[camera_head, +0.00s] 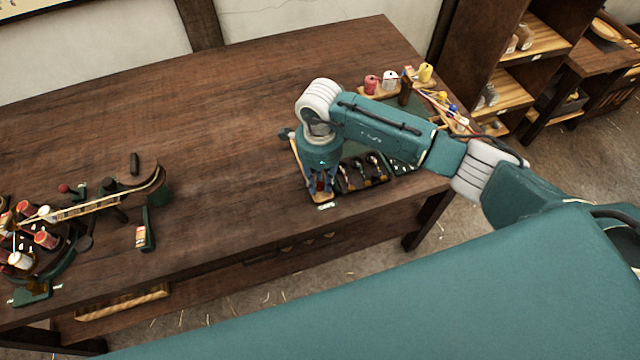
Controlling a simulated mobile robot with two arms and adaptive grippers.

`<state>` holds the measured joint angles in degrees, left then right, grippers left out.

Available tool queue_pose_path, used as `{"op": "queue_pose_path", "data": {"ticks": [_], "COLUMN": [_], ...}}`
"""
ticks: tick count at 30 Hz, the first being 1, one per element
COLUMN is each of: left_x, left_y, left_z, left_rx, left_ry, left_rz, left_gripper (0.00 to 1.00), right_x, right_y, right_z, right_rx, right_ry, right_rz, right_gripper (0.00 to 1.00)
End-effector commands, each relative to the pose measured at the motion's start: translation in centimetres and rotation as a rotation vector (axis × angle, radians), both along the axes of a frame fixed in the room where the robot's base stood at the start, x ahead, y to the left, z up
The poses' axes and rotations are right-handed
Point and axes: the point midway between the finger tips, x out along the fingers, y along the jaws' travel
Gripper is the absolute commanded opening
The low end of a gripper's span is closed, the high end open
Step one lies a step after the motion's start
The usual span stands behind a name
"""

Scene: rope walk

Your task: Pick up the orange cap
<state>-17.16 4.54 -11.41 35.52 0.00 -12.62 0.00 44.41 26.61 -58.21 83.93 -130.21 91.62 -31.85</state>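My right gripper (321,187) points straight down over a small wooden tray (299,168) near the table's front edge. A small dark reddish spot shows between or just behind its fingers. I cannot tell whether it is the orange cap, nor whether the fingers touch it or are open or shut. No orange cap can be clearly made out elsewhere. The gripper and wrist hide most of the tray. My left gripper is not in view.
A dark compartment tray (376,183) with small metal parts stands right of the gripper. Thread spools (425,73) stand at the back right. A spool rack (47,239) and a curved wooden tool (100,204) lie at left. The table's (215,110) middle is clear.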

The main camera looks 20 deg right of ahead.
Motion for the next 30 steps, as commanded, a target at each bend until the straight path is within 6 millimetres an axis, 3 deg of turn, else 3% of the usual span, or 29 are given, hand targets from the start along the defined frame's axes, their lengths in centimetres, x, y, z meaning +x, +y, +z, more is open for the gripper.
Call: {"op": "queue_pose_path", "data": {"ticks": [1,3,14,20,26,30], "left_x": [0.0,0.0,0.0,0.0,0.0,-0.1], "left_y": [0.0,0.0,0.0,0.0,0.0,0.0], "left_z": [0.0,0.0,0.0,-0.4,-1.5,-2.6], "left_rx": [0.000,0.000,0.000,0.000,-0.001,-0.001], "left_ry": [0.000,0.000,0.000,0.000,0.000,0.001], "left_rz": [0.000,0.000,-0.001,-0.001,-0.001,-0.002], "left_gripper": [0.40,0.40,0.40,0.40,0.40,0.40], "right_x": [0.0,0.0,0.0,0.2,0.3,0.2], "right_y": [0.0,0.0,0.0,0.0,0.0,0.0], "right_z": [0.0,0.0,0.1,1.3,4.8,8.8], "right_rx": [0.000,0.000,0.000,0.000,0.000,0.000], "right_ry": [0.000,0.000,-0.001,-0.003,-0.008,-0.009], "right_rz": [0.000,0.000,0.000,0.000,0.001,0.003], "right_gripper": [0.13,0.00,0.00,0.00,0.00,0.00]}}
